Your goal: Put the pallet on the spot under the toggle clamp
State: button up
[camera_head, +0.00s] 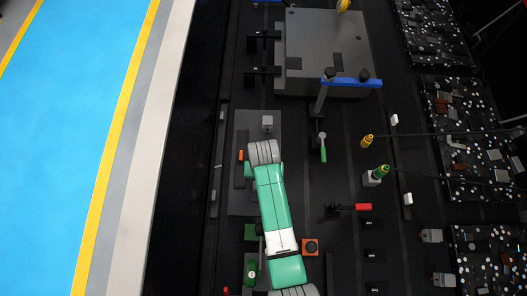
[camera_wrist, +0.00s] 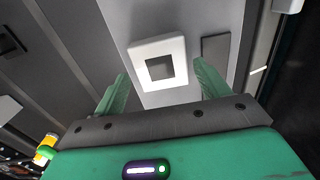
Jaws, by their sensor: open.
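In the wrist view, a pale square block with a dark square recess (camera_wrist: 160,64), which looks like the pallet, sits on a grey plate. My gripper (camera_wrist: 161,70) is open, its two green fingers on either side of the block with gaps showing. In the head view, a small grey block (camera_head: 267,122) stands near the top of the grey plate (camera_head: 244,195), just beyond my arm's end; my gripper is not clear there. A red-handled device (camera_head: 352,207), possibly the toggle clamp, lies right of my arm. A green-handled one (camera_head: 323,148) stands farther up. I cannot tell the spot under the clamp.
A large grey raised block (camera_head: 330,45) with a blue bar (camera_head: 350,82) stands at the top. Yellow (camera_head: 367,141) and green (camera_head: 382,170) upright pieces stand to the right. An orange square part (camera_head: 310,247) lies beside my arm. Speckled trays (camera_head: 465,110) line the right side.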

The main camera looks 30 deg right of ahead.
notch_tip(320, 180, down, 3)
jog(key=c, duration=1.1)
notch_tip(320, 180, up, 10)
jog(key=shift+c, duration=0.2)
jog(key=w+a+r+n+p, duration=0.1)
jog(key=a+r+n+p, duration=0.4)
jog(key=a+r, duration=0.8)
jog(key=shift+w+n+p, duration=0.25)
jog(key=shift+n+p, duration=0.15)
jog(key=shift+p, duration=0.4)
